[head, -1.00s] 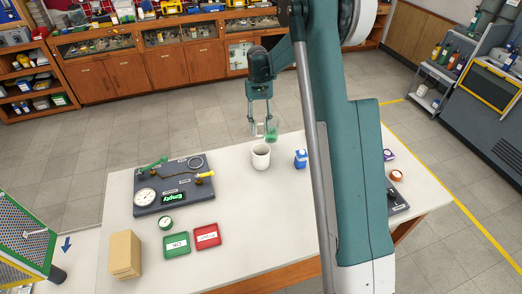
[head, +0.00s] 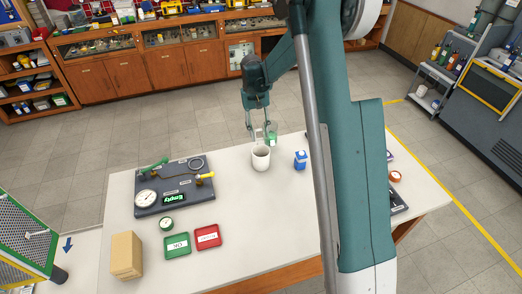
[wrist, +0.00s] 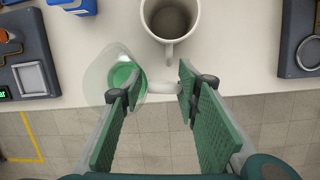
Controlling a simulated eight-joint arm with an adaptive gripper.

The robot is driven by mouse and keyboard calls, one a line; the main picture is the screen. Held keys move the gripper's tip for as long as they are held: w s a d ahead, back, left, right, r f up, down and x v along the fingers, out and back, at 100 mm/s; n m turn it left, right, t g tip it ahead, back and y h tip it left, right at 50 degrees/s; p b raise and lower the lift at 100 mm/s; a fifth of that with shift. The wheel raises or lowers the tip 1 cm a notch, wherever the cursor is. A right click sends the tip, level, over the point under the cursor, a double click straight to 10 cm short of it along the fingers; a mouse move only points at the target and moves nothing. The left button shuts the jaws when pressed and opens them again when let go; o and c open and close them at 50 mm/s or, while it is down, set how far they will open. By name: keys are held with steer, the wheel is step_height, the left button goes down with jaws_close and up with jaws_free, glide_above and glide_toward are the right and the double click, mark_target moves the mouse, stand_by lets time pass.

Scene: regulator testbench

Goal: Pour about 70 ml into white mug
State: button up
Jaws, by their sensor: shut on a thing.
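The white mug (head: 261,162) stands upright near the far edge of the bench; its inside looks grey-brown and shows no green in the wrist view (wrist: 172,16). My gripper (wrist: 158,84) is shut on the handle of a clear jug (wrist: 98,78) holding green liquid. The jug is left of the fingers in the wrist view, apart from the mug. In the head view my gripper (head: 257,126) holds the jug (head: 271,137) just beyond the mug, around the bench's far edge. Its exact tilt and height are unclear. No stream is visible.
A blue carton (head: 300,160) stands right of the mug. A dark regulator board (head: 175,203) with a gauge lies to the left. Green (head: 177,245) and red (head: 207,237) trays and a cardboard box (head: 126,256) are nearer. The bench middle is clear.

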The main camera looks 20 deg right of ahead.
steer(key=s+a+r+t+h+p, duration=0.2)
steer(key=r+t+p, duration=0.1)
steer(key=shift+s+r+h, duration=0.25)
steer(key=shift+h, duration=0.05)
steer(key=shift+s+a+t+h, duration=0.1)
steer(key=shift+a+t+h, duration=0.1)
steer(key=shift+t+h, duration=0.15)
steer(key=shift+s+a+t+p, duration=0.15)
steer(key=shift+s+t+p, duration=0.1)
steer(key=shift+t+p, duration=0.1)
steer(key=shift+m+t+h, duration=0.3)
steer(key=shift+t+h, duration=0.3)
steer(key=shift+h, duration=0.15)
steer(key=shift+f+b, duration=0.4)
steer(key=shift+w+f+t, duration=0.1)
steer(key=shift+f+t, duration=0.2)
steer(key=shift+w+r+t+h, duration=0.1)
steer(key=shift+r+t+h, duration=0.5)
steer(key=shift+t+h, duration=0.45)
steer(key=shift+w+a+h+b, duration=0.1)
steer(key=shift+w+h+b, duration=0.2)
steer(key=shift+w, duration=0.1)
